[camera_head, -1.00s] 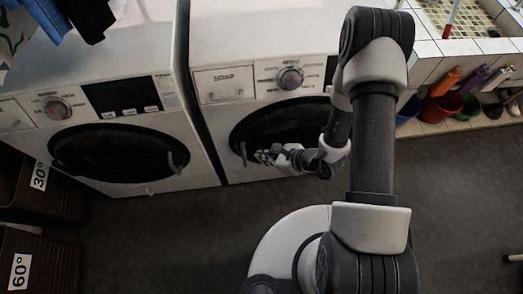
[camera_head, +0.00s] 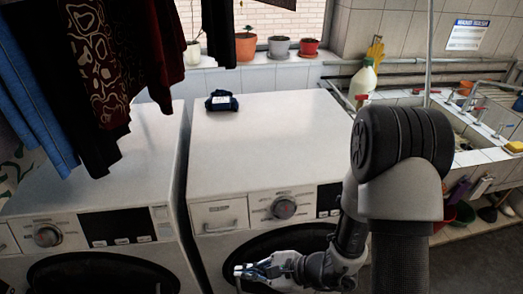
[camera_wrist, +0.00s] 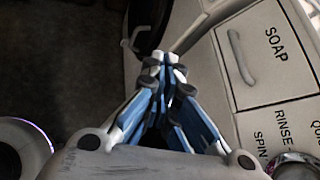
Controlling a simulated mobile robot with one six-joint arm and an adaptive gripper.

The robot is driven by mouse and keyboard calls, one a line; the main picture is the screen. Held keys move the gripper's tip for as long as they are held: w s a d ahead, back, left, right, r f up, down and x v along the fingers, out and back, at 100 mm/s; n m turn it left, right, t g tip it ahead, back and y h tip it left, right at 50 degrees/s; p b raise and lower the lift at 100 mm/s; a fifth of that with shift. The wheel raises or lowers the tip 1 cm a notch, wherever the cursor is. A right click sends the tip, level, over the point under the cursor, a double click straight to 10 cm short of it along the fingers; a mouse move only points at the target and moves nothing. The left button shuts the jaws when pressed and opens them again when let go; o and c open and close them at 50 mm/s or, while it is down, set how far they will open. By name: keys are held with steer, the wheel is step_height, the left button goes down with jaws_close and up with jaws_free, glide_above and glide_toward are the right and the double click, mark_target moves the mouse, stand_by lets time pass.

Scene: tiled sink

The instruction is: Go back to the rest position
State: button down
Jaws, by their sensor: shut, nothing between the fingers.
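My gripper (camera_head: 240,270) is in front of the right washing machine (camera_head: 255,150), near its dark round door (camera_head: 290,240). In the wrist view my gripper (camera_wrist: 163,60) has its blue and grey fingers drawn together at the tips, with nothing between them. The soap drawer (camera_wrist: 275,50) is close to the right of the fingers there.
The left washing machine (camera_head: 95,190) stands beside the right one. Clothes (camera_head: 95,70) hang at upper left. A dark blue folded item (camera_head: 221,101) lies on the right machine. A tiled sink (camera_head: 475,130) with bottles is at right. Dark floor (camera_wrist: 60,70) is clear.

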steer(key=s+d+r+n+g+h, duration=0.2)
steer(key=s+r+n+g, duration=0.35)
steer(key=r+n, duration=0.75)
steer(key=s+d+r+n+t+h, duration=0.2)
steer(key=s+d+r+t+h, duration=0.1)
steer(key=d+r, duration=0.3)
steer(key=s+d+r+n+t+h, duration=0.2)
steer(key=d+r+h, duration=0.4)
steer(key=d, duration=0.3)
steer(key=shift+s+d+n+t, duration=0.4)
steer(key=shift+s+t, duration=0.15)
steer(key=shift+t, duration=0.5)
